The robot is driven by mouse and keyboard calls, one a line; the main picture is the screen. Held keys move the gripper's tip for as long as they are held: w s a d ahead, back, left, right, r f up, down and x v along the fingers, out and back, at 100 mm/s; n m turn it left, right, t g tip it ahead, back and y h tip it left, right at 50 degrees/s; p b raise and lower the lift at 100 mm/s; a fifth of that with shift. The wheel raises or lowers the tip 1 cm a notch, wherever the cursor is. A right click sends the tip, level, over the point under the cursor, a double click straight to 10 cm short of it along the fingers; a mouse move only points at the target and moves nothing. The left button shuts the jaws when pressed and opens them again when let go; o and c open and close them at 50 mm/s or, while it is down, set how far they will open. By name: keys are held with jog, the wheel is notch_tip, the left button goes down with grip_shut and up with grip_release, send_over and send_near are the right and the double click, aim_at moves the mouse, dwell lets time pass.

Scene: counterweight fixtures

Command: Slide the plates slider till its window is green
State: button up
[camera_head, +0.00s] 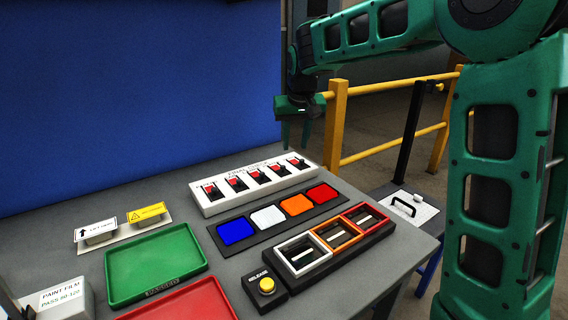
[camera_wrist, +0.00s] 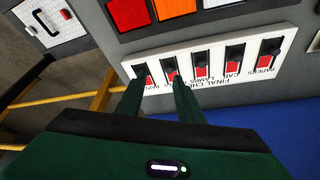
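A white panel (camera_head: 260,189) marked FINAL CHECK carries several sliders in a row, each with a black slot and a red patch; it also shows upside down in the wrist view (camera_wrist: 217,80). In the head view my gripper (camera_head: 300,106) hangs raised beyond the panel's right end. No green window shows.
In front of the panel lie a strip of coloured squares (camera_head: 268,217), framed trays (camera_head: 304,254) and a yellow RELEASE button (camera_head: 267,285). Green (camera_head: 155,266) and red (camera_head: 185,302) trays sit left. A yellow railing (camera_head: 336,125) stands behind the table.

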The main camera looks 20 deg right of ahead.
aim_at(283, 167)
jog(key=w+f, duration=0.2)
jog(key=f, duration=0.1)
jog(key=w+a+f, duration=0.1)
jog(key=w+f, duration=0.1)
jog(key=f, duration=0.1)
jog(key=w+f, duration=0.2)
jog(key=f, duration=0.2)
jog(key=shift+w+a, duration=0.15)
jog(key=shift+a, duration=0.25)
